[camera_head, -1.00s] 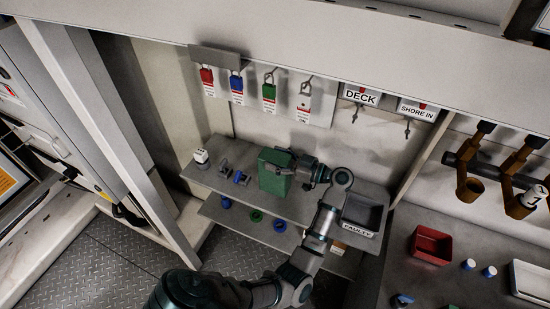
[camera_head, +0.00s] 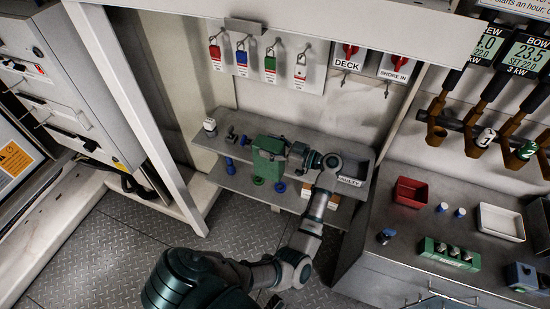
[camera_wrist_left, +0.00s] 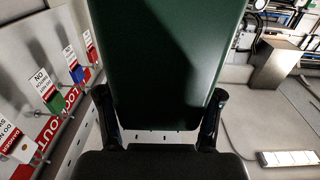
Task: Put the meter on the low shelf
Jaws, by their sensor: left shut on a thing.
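The meter appears to be the dark green box (camera_head: 266,160). My left gripper (camera_head: 291,152) is shut on it and holds it upright in front of the upper shelf (camera_head: 318,144). In the left wrist view the green box (camera_wrist_left: 165,60) fills the middle between the two fingers of the gripper (camera_wrist_left: 158,118). The low shelf (camera_head: 236,184) runs below the upper one. It carries small blue and green round pieces and a box at its right. The meter hides part of both shelves. My right gripper is not in view.
A grey bin (camera_head: 350,170) labelled FAULTY sits at the upper shelf's right end. A white-topped piece (camera_head: 209,125) stands at its left. Padlocks and tags hang on the board (camera_head: 300,75) behind. A red tray (camera_head: 409,192) is on the right counter. The tread-plate floor (camera_head: 115,240) is clear.

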